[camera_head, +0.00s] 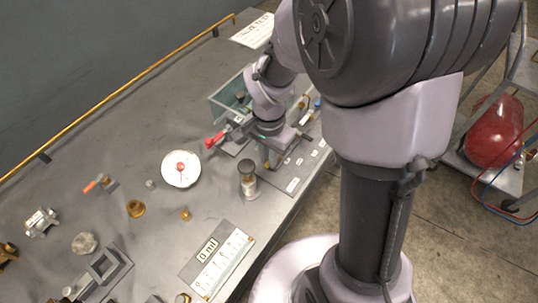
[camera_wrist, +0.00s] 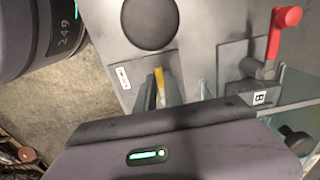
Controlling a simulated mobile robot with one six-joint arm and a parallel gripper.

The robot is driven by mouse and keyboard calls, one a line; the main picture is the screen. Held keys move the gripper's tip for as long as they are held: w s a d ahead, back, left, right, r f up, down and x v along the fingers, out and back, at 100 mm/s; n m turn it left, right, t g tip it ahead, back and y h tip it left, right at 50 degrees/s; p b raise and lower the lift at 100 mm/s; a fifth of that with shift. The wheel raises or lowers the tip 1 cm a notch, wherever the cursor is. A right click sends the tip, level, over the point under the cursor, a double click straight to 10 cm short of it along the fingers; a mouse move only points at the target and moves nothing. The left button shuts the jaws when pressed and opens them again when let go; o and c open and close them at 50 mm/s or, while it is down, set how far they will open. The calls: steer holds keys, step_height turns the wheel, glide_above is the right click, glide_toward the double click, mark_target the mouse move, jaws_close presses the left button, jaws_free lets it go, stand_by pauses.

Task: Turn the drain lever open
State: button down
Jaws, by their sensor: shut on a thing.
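My gripper (camera_wrist: 161,97) points down at the table's near edge in the wrist view. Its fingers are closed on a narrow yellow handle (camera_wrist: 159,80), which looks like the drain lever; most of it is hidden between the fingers. A red lever (camera_wrist: 284,19) on a grey valve body stands apart to the right. The red lever also shows in the head view (camera_head: 213,141), left of my gripper (camera_head: 270,157). In the head view my wrist hides most of what the gripper holds.
A glass-walled tank (camera_head: 222,107) stands behind my wrist. A dark-topped cylinder (camera_head: 248,182) stands close by on the table. A red vessel (camera_head: 494,130) sits on a cart at right.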

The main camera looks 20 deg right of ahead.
steer(key=n, duration=0.2)
steer(key=s+d+n+p, duration=0.1)
steer(key=n, duration=0.1)
steer(key=shift+s+d+r+n+p, duration=0.1)
steer(key=shift+d+n+p, duration=0.05)
steer(key=shift+n+p, duration=0.2)
steer(key=n, duration=0.1)
steer(key=d+n+p, duration=0.1)
steer(key=n, duration=0.3)
steer(key=shift+s+d+n+p, duration=0.25)
steer(key=shift+d+p, duration=0.15)
steer(key=n, duration=0.1)
steer(key=d+n+p, duration=0.1)
steer(key=n, duration=0.2)
steer(key=shift+w+d+p, duration=0.15)
steer(key=shift+d+p, duration=0.1)
steer(key=shift+p, duration=0.1)
steer(key=shift+w+d+n+p, duration=0.15)
steer(key=shift+d+n+p, duration=0.15)
steer(key=shift+n, duration=0.65)
steer(key=shift+w+d+n+p, duration=0.1)
steer(key=shift+d+n+p, duration=0.15)
steer(key=shift+n, duration=0.7)
steer(key=c, duration=1.5)
jaws_free()
steer(key=shift+o, duration=0.2)
